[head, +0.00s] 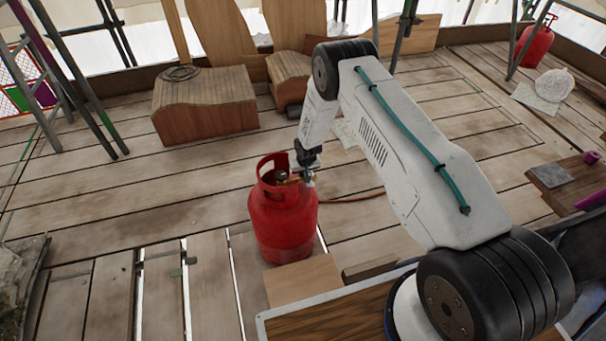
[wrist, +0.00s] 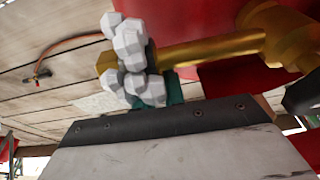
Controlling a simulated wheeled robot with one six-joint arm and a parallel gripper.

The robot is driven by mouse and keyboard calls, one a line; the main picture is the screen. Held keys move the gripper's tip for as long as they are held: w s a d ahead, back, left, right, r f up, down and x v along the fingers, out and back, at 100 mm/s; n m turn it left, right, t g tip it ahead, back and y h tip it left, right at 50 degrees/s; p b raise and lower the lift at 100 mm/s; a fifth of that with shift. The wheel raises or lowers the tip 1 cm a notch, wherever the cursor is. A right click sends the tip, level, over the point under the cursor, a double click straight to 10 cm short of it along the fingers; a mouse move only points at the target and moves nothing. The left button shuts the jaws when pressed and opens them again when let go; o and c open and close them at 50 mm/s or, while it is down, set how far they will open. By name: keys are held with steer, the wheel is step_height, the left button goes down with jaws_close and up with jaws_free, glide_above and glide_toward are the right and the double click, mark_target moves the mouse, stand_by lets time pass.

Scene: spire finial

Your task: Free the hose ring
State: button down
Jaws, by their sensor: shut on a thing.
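A red gas cylinder (head: 283,228) with a collar stands upright on the deck. My gripper (head: 306,174) is at the open side of its collar, shut at the brass valve fitting. In the wrist view a brass stem (wrist: 205,48) runs from the red cylinder (wrist: 185,15) to a ring (wrist: 106,62), mostly covered by white faceted lumps (wrist: 130,45). A teal piece shows just below the lumps, behind a grey plate with a dark edge. The exact contact between jaws and ring is hidden.
An orange hose (head: 355,198) runs over the planks right of the cylinder; it also shows in the wrist view (wrist: 75,41). Wooden blocks (head: 205,102) stand behind. A board (head: 302,281) lies close in front. Scaffold poles stand at left. Planks left of the cylinder are mostly clear.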

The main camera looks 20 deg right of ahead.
steer(key=c, duration=1.5)
jaws_free()
steer(key=shift+v, duration=3.95)
